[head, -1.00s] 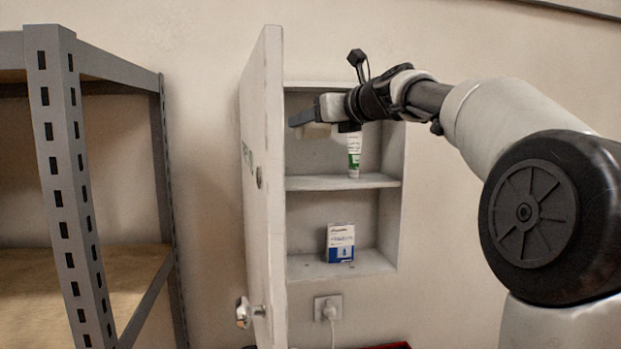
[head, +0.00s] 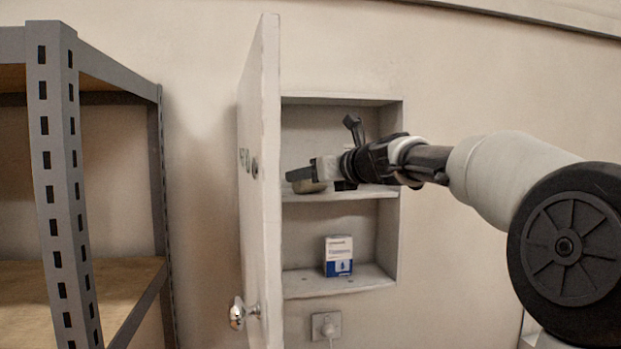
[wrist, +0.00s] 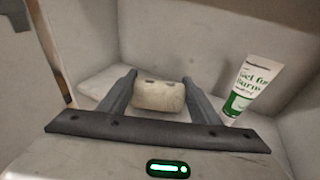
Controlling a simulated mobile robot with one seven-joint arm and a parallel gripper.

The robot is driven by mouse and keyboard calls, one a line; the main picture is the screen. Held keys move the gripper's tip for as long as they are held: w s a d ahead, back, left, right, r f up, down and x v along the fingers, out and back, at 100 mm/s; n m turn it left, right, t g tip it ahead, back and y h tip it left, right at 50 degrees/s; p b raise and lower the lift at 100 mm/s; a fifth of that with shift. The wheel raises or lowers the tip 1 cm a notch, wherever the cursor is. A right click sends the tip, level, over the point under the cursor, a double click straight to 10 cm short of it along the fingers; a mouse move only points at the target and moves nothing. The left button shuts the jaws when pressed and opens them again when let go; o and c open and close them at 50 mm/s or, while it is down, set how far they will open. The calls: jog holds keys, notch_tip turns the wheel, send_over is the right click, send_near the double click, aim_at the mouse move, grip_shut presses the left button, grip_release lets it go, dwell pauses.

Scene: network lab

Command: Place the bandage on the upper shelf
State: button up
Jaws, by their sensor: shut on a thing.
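The bandage (wrist: 158,96) is a pale, off-white roll held between the two fingers of my gripper (wrist: 160,92) in the wrist view. In the head view my gripper (head: 305,178) is at the upper shelf (head: 375,191) of the open wall cabinet. In the wrist view the upper shelf (wrist: 97,85) lies behind and below the bandage.
A white and green gel tube (wrist: 246,88) stands to the right of my gripper in the wrist view. A white and blue box (head: 339,256) stands on the lower shelf. The open cabinet door (head: 262,190) is close on the left. A grey metal rack (head: 62,190) stands farther left.

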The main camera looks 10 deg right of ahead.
jog(key=o, duration=0.7)
jog(key=shift+f, duration=0.15)
jog(key=o, duration=0.4)
jog(key=shift+r, duration=0.2)
jog(key=shift+s+d, duration=0.15)
jog(key=b+v, duration=0.4)
jog(key=v, duration=0.7)
jog(key=shift+s, duration=0.35)
jog(key=shift+r, duration=0.1)
